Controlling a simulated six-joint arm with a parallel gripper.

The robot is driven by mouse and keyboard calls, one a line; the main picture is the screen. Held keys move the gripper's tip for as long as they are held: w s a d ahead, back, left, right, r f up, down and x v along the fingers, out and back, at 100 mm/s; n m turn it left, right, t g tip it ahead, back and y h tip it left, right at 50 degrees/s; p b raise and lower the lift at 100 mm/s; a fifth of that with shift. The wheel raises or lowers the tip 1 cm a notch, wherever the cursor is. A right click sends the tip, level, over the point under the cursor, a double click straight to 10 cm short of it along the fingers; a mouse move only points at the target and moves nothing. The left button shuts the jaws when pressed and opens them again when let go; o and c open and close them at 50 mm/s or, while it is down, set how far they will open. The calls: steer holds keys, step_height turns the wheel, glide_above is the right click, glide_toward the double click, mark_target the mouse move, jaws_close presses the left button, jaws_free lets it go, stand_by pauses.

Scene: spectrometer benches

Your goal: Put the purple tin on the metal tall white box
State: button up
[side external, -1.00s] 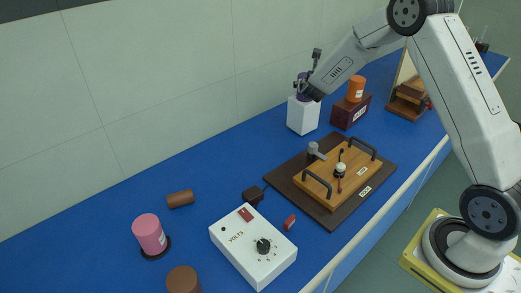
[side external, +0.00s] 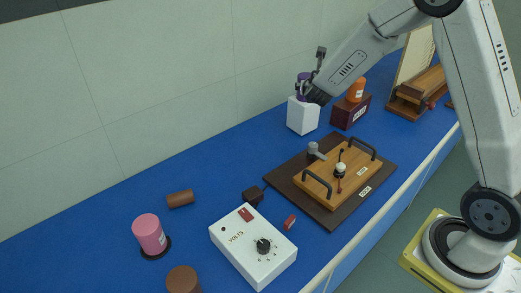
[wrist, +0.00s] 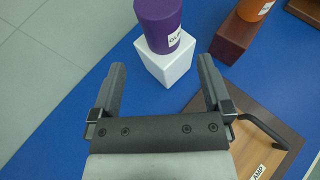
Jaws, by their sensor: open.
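The purple tin (wrist: 160,22) stands upright on the tall white box (wrist: 166,66) in the wrist view, with a white label on its side. In the side external view the purple tin (side external: 303,78) is partly hidden by my gripper (side external: 308,90), and the white box (side external: 303,115) stands on the blue bench by the wall. In the wrist view my gripper (wrist: 162,82) is open. Its fingers are apart, with the box and tin ahead of and beyond the fingertips, and nothing is between them.
An orange tin (side external: 356,89) stands on a dark red box (side external: 350,111) just right of the white box. A wooden board with black handles (side external: 340,175) lies in front. A white volts box (side external: 253,246) and a pink tin (side external: 149,233) are nearer. Blue bench left of the white box is clear.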

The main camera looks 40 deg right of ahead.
stand_by(0.4)
steer(key=s+a+f+m+g+y, duration=0.2)
steer(key=s+a+m+g+y, duration=0.1)
steer(key=s+a+m, duration=0.6)
steer(key=s+a+f+m+g+y, duration=0.3)
steer(key=s+a+m+y, duration=0.3)
steer(key=s+m, duration=0.9)
steer(key=a+m, duration=0.3)
steer(key=shift+g, duration=0.4)
